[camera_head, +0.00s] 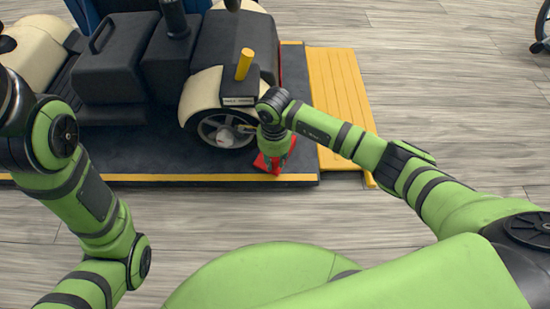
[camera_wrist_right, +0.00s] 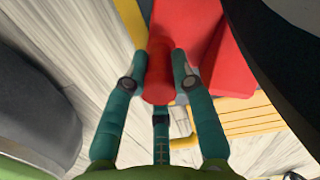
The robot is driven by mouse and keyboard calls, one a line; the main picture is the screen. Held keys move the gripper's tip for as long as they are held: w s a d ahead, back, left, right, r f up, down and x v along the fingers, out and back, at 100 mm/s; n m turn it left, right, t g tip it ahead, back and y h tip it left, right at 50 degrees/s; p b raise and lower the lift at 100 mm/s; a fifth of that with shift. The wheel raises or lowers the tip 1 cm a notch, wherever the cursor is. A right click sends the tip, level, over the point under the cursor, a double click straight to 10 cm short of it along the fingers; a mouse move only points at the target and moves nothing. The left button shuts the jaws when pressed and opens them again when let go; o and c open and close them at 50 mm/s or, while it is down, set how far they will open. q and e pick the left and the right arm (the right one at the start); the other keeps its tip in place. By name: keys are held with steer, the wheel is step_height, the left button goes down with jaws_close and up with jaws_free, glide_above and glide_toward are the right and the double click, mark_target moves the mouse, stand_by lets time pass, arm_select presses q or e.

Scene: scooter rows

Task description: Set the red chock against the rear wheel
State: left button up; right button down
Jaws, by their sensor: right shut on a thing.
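The red chock (camera_head: 265,164) is low over or on the dark platform, just right of the scooter's rear wheel (camera_head: 224,131). I cannot tell whether it touches the platform or the tyre. My right gripper (camera_head: 275,147) reaches down onto it and partly covers it. In the right wrist view, the teal fingers of the right gripper (camera_wrist_right: 165,66) are closed around the chock's round red handle (camera_wrist_right: 158,85). The chock's wedge body (camera_wrist_right: 200,30) lies beyond, beside a black curved surface, likely the tyre. My left arm shows at the left, but its gripper does not.
The scooter (camera_head: 110,70) stands on a dark platform (camera_head: 150,166) with a yellow front edge. A yellow ramp (camera_head: 345,95) adjoins the platform's right side. Grey wood floor (camera_head: 440,110) lies clear at the right.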

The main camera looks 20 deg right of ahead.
steer(key=shift+w+a+f+b, duration=0.15)
steer(key=shift+a+b, duration=0.1)
steer(key=shift+a, duration=0.25)
steer(key=shift+w+a+f+b, duration=0.1)
steer(key=shift+a+b, duration=0.15)
steer(key=shift+a, duration=0.25)
